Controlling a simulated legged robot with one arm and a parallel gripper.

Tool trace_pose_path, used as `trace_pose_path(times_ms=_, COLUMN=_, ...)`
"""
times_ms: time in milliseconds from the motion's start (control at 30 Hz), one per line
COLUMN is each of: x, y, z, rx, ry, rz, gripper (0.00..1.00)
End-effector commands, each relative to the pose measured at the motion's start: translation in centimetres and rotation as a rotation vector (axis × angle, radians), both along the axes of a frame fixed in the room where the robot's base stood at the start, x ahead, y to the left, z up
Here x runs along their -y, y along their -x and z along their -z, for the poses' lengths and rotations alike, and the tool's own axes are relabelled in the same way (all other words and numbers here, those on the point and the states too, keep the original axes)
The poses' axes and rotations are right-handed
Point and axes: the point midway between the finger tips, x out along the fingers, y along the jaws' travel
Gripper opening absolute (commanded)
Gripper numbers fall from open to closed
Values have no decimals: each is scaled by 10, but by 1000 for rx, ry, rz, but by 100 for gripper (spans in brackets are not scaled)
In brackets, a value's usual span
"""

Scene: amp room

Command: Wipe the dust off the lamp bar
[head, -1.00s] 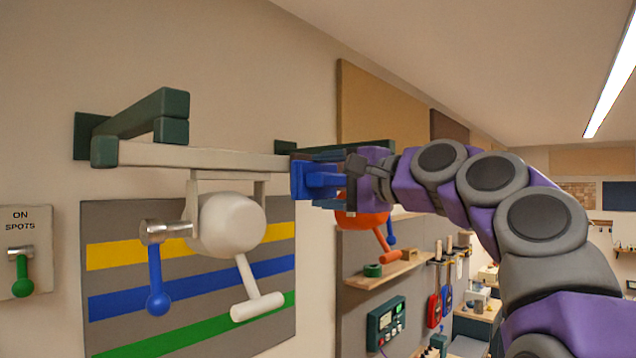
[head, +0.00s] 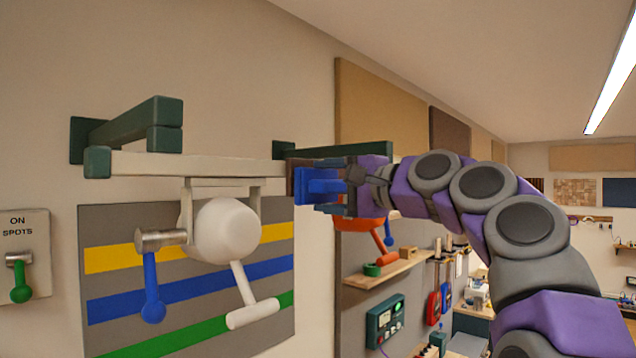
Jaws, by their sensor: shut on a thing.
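The lamp bar (head: 230,166) is a pale horizontal beam on dark green wall brackets (head: 128,124). A white lamp (head: 226,230) with a white T-shaped handle and a blue-knobbed lever hangs from it. My gripper (head: 322,186) is at the right part of the bar, shut on a blue block (head: 318,187) with a dark brownish face. That face is at the bar's front, over its right part; I cannot tell whether it touches. The bar behind the block and gripper is hidden. Dust on the bar is too faint to tell.
An orange lamp (head: 362,222) hangs just below and behind my gripper. A switch plate reading ON SPOTS (head: 26,258) is on the wall at left. A striped panel (head: 112,262) is behind the white lamp. A wooden shelf (head: 378,270) is at lower right.

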Motion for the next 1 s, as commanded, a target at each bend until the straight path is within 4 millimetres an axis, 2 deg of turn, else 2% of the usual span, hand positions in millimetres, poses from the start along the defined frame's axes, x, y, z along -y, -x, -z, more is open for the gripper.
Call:
trace_pose_path(times_ms=233, x=9, y=-12, z=-3, rx=1, ry=0, rz=-1, gripper=45)
trace_pose_path(times_ms=467, x=6, y=-14, z=-1, rx=1, ry=0, rz=0, gripper=45)
trace_pose_path(times_ms=1000, x=-18, y=13, z=0, rx=-1, ry=1, rz=-2, gripper=45)
